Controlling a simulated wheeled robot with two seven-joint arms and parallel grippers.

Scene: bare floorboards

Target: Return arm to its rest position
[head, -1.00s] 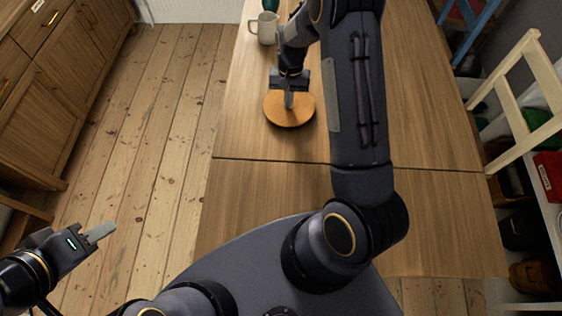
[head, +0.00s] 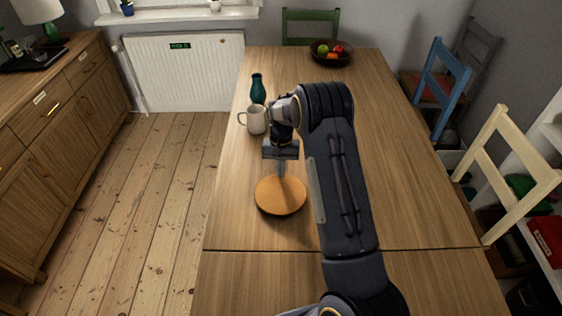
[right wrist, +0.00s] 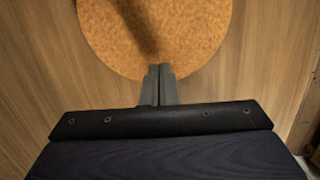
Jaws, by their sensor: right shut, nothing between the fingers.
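My right gripper (head: 281,174) is over the wooden table (head: 400,170), pointing down above a round cork mat (head: 281,197). In the right wrist view its fingers (right wrist: 158,72) are shut together with nothing between them, and their tips overlap the near edge of the cork mat (right wrist: 190,35). Nothing stands on the mat; a dark shadow falls across it. My right arm reaches forward over the table from the bottom. My left gripper is out of the head view.
A white mug (head: 256,121) and a green vase (head: 258,88) stand just beyond the gripper. A fruit bowl (head: 331,54) is at the far end. Chairs, a blue one (head: 443,85) and a cream one (head: 497,165), line the right side. A wooden sideboard (head: 60,130) is at left.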

